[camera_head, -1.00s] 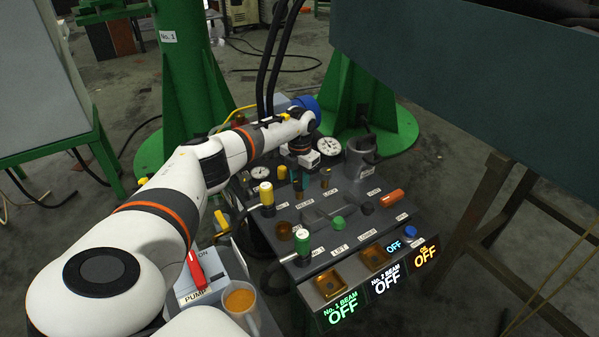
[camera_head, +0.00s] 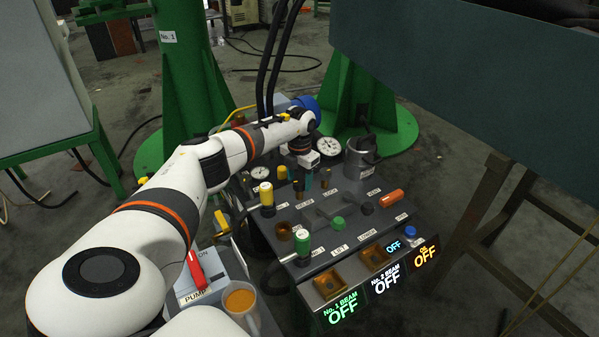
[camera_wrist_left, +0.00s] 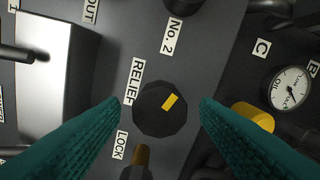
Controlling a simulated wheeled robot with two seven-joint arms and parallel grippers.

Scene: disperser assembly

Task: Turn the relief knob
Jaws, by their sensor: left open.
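The relief knob (camera_wrist_left: 160,108) is a dark faceted knob with a yellow mark, beside the RELIEF label (camera_wrist_left: 133,82) in the left wrist view. My left gripper (camera_wrist_left: 157,104) is open, with one teal finger on each side of the knob. Gaps show between the fingertips and the knob, and nothing is held. In the head view my left arm reaches from the left over the back of the control panel (camera_head: 330,262), where the gripper and wrist largely hide the knob. My right gripper is not in view.
Close to the knob are a brown-tipped lever (camera_wrist_left: 141,158) by the LOCK label, a yellow cap (camera_wrist_left: 253,116) and an oil gauge (camera_wrist_left: 289,88). Yellow (camera_head: 266,194) and green (camera_head: 302,242) handles stand at the panel's left. A large grey-green beam (camera_head: 480,90) hangs at upper right.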

